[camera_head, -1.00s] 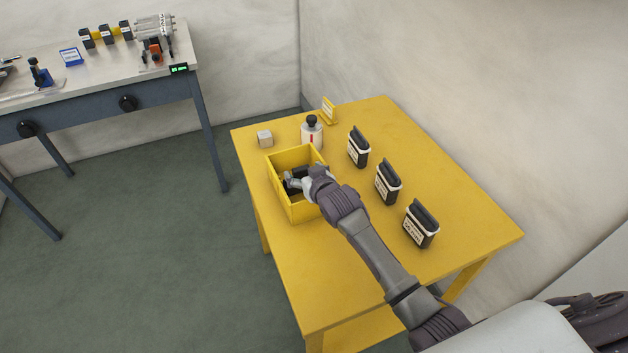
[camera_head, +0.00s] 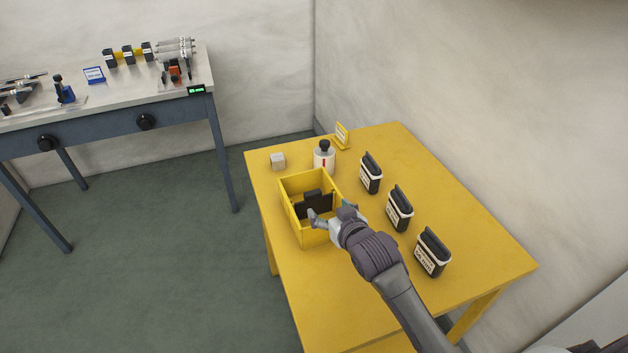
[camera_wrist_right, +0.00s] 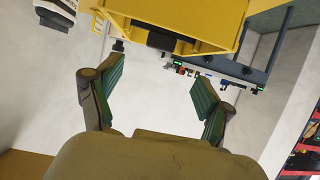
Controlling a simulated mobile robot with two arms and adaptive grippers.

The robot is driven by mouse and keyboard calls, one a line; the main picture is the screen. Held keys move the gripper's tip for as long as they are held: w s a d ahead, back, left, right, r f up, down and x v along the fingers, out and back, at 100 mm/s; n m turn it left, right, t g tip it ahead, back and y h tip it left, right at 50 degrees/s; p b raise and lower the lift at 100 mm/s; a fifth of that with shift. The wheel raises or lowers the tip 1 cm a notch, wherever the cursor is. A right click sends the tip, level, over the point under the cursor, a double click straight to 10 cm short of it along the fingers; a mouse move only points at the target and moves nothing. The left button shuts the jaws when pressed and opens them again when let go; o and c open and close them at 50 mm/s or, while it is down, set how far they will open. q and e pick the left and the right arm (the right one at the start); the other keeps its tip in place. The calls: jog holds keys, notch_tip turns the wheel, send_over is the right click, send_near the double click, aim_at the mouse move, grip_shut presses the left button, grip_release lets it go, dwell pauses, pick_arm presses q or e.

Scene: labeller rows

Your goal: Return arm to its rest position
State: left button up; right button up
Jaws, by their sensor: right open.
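My right gripper (camera_head: 330,212) is open, with its fingers above the near side of the yellow bin (camera_head: 290,208) on the yellow table. It also shows in the wrist view (camera_wrist_right: 158,78), its two green-padded fingers spread with nothing between them. A dark block (camera_head: 312,203) lies inside the bin, apart from the fingers in the wrist view. My right arm comes in from the lower right and hides part of the table. The bin's yellow wall also shows at the top of the wrist view (camera_wrist_right: 195,15). My left gripper is not in view.
A grey bench (camera_head: 120,112) stands at left. The table's front left is clear.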

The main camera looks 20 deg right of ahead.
jog(key=s+f+g, duration=0.1)
jog(key=s, duration=0.2)
jog(key=s+f+g, duration=0.1)
jog(key=s+f, duration=0.1)
jog(key=s, duration=0.2)
jog(key=s+f+g, duration=0.1)
jog(key=s+f, duration=0.1)
jog(key=s, duration=0.1)
jog(key=shift+s+a+f, duration=0.15)
jog(key=shift+a+f, duration=0.05)
jog(key=s+f+n+g, duration=0.1)
jog(key=s+g, duration=0.3)
jog(key=s, duration=0.7)
jog(key=s+f+g, duration=0.2)
jog(key=s+g, duration=0.1)
jog(key=s, duration=0.7)
notch_tip(320, 180, down, 25)
jog(key=s+g, duration=0.1)
jog(key=s, duration=0.1)
jog(key=s+d+f+g+h, duration=0.1)
jog(key=s+d+f, duration=0.2)
jog(key=s+f, duration=1.3)
jog(key=shift+s+f+n, duration=0.15)
jog(key=shift+f+n, duration=0.1)
jog(key=shift+n, duration=0.05)
jog(key=shift+d, duration=0.1)
